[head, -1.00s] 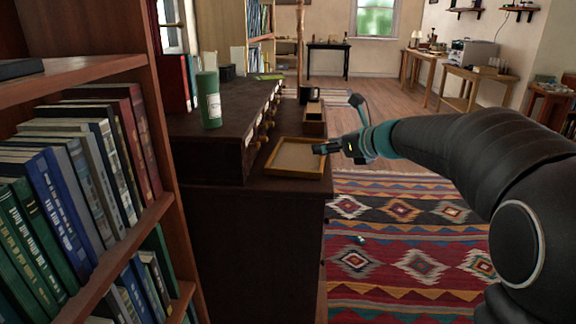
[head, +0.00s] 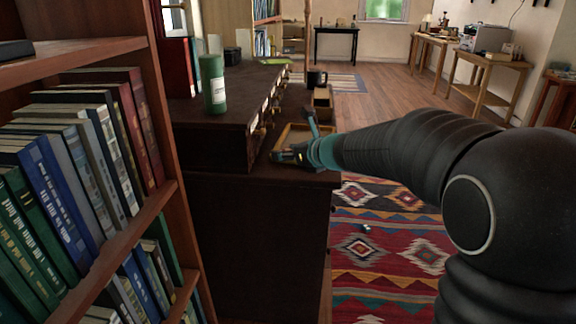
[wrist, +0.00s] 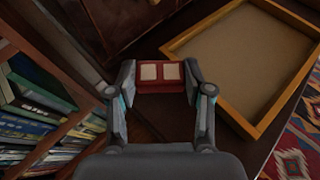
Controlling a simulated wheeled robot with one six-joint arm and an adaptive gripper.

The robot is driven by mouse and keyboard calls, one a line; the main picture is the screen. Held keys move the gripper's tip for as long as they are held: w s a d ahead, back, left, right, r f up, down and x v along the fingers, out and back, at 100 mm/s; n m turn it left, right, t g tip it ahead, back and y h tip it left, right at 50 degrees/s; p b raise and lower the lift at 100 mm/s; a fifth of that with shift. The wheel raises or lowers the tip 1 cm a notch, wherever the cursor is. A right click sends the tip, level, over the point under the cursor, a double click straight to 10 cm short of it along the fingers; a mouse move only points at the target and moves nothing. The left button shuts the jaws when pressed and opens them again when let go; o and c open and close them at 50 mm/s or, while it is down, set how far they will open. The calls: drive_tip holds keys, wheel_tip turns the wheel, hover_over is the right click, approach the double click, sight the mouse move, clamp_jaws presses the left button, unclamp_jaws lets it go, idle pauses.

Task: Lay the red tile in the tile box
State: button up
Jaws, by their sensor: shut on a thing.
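The red tile (wrist: 162,76), with two pale squares on its face, is between the fingertips of my gripper (wrist: 161,80) in the wrist view. My gripper is shut on it. The shallow wooden-rimmed tray (wrist: 200,26), which looks like the tile box, has a bare tan floor and lies to the right of the tile. It also shows on the dark cabinet top in the head view (head: 292,137), partly covered by my gripper (head: 283,155) at its front left. The tile cannot be made out in the head view.
A raised dark drawer unit (head: 225,120) with a green canister (head: 213,85) stands left of the tray. A dark mug (head: 317,78) and a small wooden box (head: 323,100) are behind. A bookcase (head: 165,130) is close on the left. A patterned rug (head: 385,250) lies right.

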sight(288, 173)
drive_tip(key=shift+f+b, duration=0.45)
drive_tip(key=shift+f, duration=1.5)
drive_tip(key=shift+f, duration=0.15)
drive_tip(key=o, duration=0.6)
drive_tip(key=shift+c, duration=0.2)
